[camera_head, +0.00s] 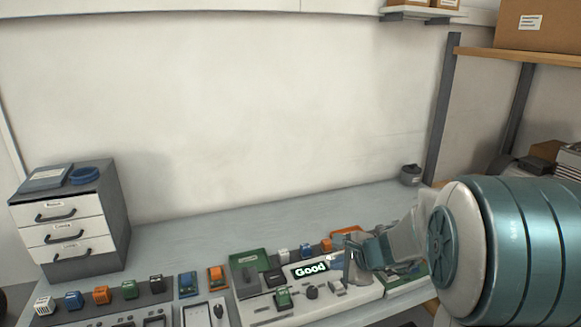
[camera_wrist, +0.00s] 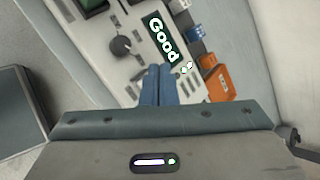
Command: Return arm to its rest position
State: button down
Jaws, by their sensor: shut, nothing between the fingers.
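My gripper (camera_head: 346,262) is in front of the panel on the workbench, at the lower right of the head view. In the wrist view the two blue fingers (camera_wrist: 157,84) are together with nothing between them. They point at the panel, beside the lit display. The display (camera_head: 310,268) reads "Good", and it also shows in the wrist view (camera_wrist: 163,38). A dark knob (camera_wrist: 121,45) sits on the panel near the fingers. In the head view my arm covers the right part of the panel.
The workbench (camera_head: 190,227) is clear along the back wall. A drawer unit (camera_head: 70,225) stands at the left. Small coloured blocks (camera_head: 101,294) stand in a row at the front. A grey pot (camera_head: 410,175) stands at the back right.

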jog(key=s+r+n+g+h, duration=0.2)
jog(key=s+n, duration=0.7)
jog(key=s, duration=0.3)
jog(key=s+d+r+n+g+h, duration=0.1)
jog(key=s+r+n+g+h, duration=0.1)
jog(key=s+n, duration=0.7)
jog(key=s+h, duration=0.1)
jog(key=s, duration=0.2)
jog(key=shift+s+n, duration=0.25)
jog(key=shift+n, duration=0.05)
